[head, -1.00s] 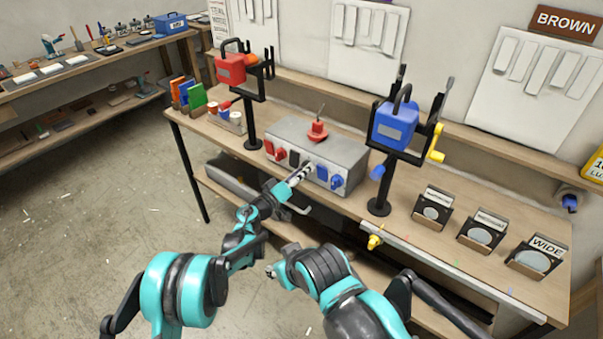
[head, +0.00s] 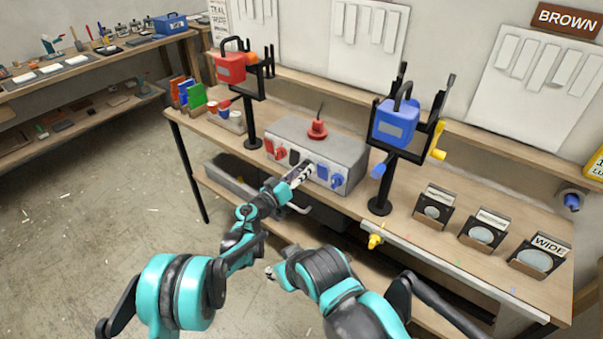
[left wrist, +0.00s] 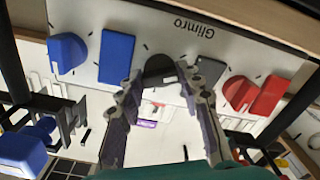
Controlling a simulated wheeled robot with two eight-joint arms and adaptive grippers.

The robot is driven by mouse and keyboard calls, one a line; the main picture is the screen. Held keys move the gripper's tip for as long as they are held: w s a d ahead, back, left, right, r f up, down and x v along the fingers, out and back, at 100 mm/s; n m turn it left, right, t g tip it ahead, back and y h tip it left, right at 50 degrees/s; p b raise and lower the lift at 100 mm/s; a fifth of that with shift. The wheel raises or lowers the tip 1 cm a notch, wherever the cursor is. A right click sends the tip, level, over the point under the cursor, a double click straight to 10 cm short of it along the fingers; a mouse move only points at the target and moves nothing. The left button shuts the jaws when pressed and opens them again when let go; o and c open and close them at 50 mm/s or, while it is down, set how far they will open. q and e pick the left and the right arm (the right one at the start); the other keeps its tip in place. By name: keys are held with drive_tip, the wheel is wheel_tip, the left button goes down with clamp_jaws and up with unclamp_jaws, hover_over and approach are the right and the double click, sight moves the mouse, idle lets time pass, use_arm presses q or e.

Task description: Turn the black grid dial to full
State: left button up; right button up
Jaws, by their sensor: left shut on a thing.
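A grey control box (head: 340,153) stands on the workbench with red, black and blue controls on its front. The left wrist view shows its white panel from close up, lettering upside down. The black dial (left wrist: 160,67) is there, between a blue rectangular plate and a dark grey plate (left wrist: 209,70). My left gripper (left wrist: 160,85) is shut on the dial, one finger on each side. In the head view my left gripper (head: 303,173) reaches the box front and hides the dial. My right gripper (head: 270,270) hangs low in front of the bench, its fingers too small to read.
A red knob (left wrist: 238,92) and a blue knob (left wrist: 68,52) flank the dial on the same panel. A red button (head: 317,130) tops the box. A blue lantern-like unit (head: 394,125) stands on a post to the right, a red one (head: 230,68) to the left.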

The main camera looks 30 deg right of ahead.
use_arm(q)
drive_tip(key=n+b, duration=0.3)
drive_tip(key=n, duration=1.8)
drive_tip(key=shift+n+b, duration=0.4)
idle(2.3)
idle(0.6)
drive_tip(key=o, duration=0.9)
